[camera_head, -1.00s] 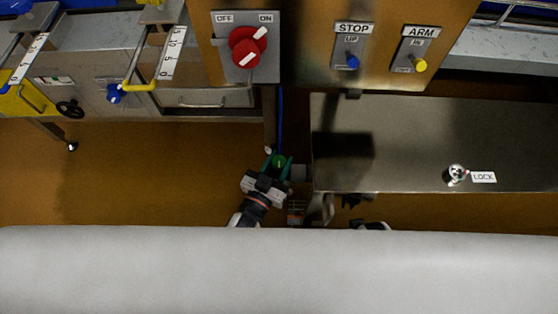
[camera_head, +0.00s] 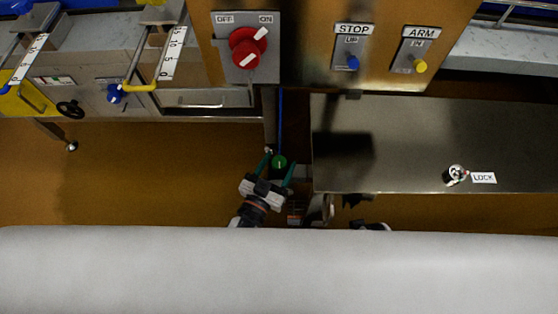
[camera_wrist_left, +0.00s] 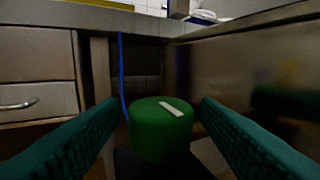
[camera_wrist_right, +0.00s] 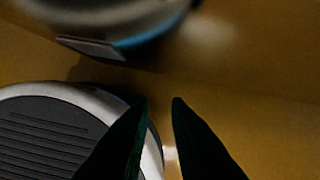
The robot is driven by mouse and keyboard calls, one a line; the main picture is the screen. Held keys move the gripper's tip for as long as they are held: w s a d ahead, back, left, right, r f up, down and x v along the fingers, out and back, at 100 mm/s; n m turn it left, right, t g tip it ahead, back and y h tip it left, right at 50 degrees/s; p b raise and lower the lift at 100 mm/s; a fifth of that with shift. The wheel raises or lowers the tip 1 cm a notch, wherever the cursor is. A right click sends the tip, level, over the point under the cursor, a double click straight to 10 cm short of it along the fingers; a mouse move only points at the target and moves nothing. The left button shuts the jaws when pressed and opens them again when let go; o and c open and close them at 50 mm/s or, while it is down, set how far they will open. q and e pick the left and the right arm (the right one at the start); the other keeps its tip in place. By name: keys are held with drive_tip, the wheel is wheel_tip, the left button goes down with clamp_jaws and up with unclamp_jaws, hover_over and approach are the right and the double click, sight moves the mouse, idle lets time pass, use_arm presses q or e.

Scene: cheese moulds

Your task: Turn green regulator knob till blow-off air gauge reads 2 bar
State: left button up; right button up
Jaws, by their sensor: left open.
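The green regulator knob (camera_head: 279,162) sits low in the gap between the cabinet and the steel table. In the left wrist view, the knob (camera_wrist_left: 158,135) is a green cylinder with a white mark on top, slanting down to the right. My left gripper (camera_head: 280,167) is open, with its teal fingers on either side of the knob. In the left wrist view, I see space between each finger and the knob. My right gripper (camera_wrist_right: 156,103) shows two dark fingertips with a narrow empty gap, away from the knob. I cannot make out the blow-off air gauge or its reading.
A steel table (camera_head: 440,135) with a LOCK label stands right of the knob. A cabinet with a drawer (camera_head: 208,98) is at left. A blue hose (camera_wrist_left: 122,75) runs down behind the knob. A red OFF/ON switch (camera_head: 246,54) is above. Brown floor (camera_head: 150,180) is clear at left.

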use_arm(q)
drive_tip(key=p+v, duration=0.1)
drive_tip(key=v, duration=1)
use_arm(e)
drive_tip(key=f, duration=0.1)
drive_tip(key=s+f, duration=0.1)
drive_tip(key=f, duration=0.2)
drive_tip(key=shift+s+d, duration=0.15)
drive_tip(key=shift+s, duration=0.2)
